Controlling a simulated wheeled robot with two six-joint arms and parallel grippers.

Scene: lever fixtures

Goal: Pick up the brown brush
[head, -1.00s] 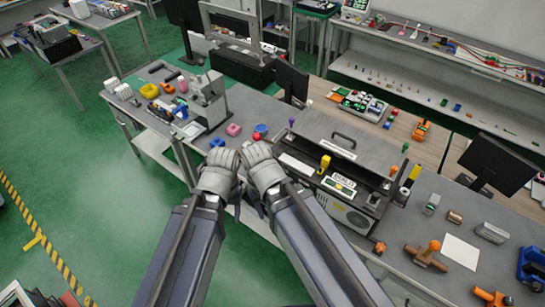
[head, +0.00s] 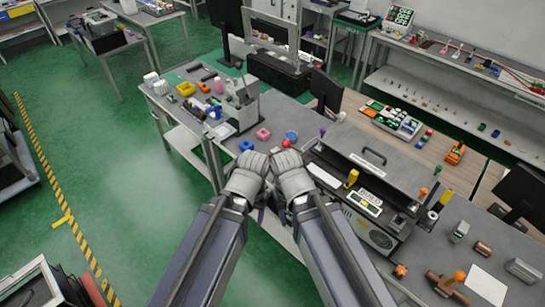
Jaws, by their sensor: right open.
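No brown brush can be made out with certainty. A brown piece with an orange knob (head: 448,287) lies on the grey bench at the lower right, and a small brown cylinder (head: 483,248) lies behind it. My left gripper (head: 252,165) and my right gripper (head: 284,160) are side by side at the bench's front edge, left of the grey machine and far from both brown items. The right gripper is open with nothing seen in it. The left gripper's fingers are too unclear to read.
The grey machine (head: 382,242) with a yellow-handled part (head: 351,178) stands right of my grippers. A white sheet (head: 486,286) lies at right.

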